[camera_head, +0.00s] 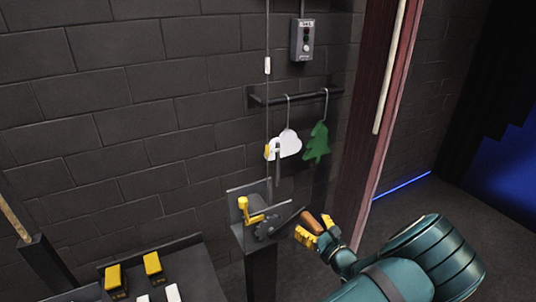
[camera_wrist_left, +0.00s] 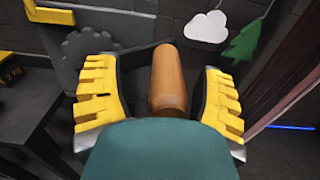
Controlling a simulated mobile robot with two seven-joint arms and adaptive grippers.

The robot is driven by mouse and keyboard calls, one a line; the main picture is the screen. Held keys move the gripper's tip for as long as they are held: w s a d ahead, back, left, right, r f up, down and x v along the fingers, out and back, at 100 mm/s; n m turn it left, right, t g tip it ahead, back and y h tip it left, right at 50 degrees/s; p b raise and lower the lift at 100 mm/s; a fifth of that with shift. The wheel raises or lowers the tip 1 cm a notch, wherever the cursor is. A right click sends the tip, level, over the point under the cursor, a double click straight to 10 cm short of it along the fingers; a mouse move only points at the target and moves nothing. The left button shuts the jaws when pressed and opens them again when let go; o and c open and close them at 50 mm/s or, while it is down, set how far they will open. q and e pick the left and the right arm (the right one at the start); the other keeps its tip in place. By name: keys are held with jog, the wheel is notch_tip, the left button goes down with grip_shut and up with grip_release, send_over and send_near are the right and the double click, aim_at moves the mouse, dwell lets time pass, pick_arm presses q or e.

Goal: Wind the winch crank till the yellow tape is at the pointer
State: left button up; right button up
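The winch (camera_head: 262,228) stands on a dark post, with a grey toothed wheel (camera_head: 268,226) that also shows in the left wrist view (camera_wrist_left: 85,45). A yellow lever (camera_head: 250,217) sits on its left side. The crank's brown handle (camera_head: 308,222) points toward my left gripper (camera_head: 318,231). In the left wrist view the handle (camera_wrist_left: 168,82) lies between the open yellow fingers, with gaps at both sides. A thin rope (camera_head: 267,110) rises from the winch. A small yellow patch, seemingly the tape (camera_head: 267,152), is on it beside a grey upright piece (camera_head: 277,160), perhaps the pointer. My right gripper is out of view.
A white cloud (camera_head: 289,143) and green tree (camera_head: 317,143) hang from a wall rail (camera_head: 300,97). A grey button box (camera_head: 302,40) is above. A table (camera_head: 200,270) with yellow-and-black blocks (camera_head: 153,267) is at lower left. A reddish curtain (camera_head: 385,120) hangs at right.

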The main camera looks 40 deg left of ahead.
aim_at(320, 233)
pick_arm(q)
jog(key=shift+d, duration=0.1)
jog(key=shift+d, duration=0.4)
jog(key=shift+p+v, duration=0.3)
jog(key=shift+v, duration=0.9)
jog(key=v, duration=0.7)
jog(key=shift+p, duration=0.4)
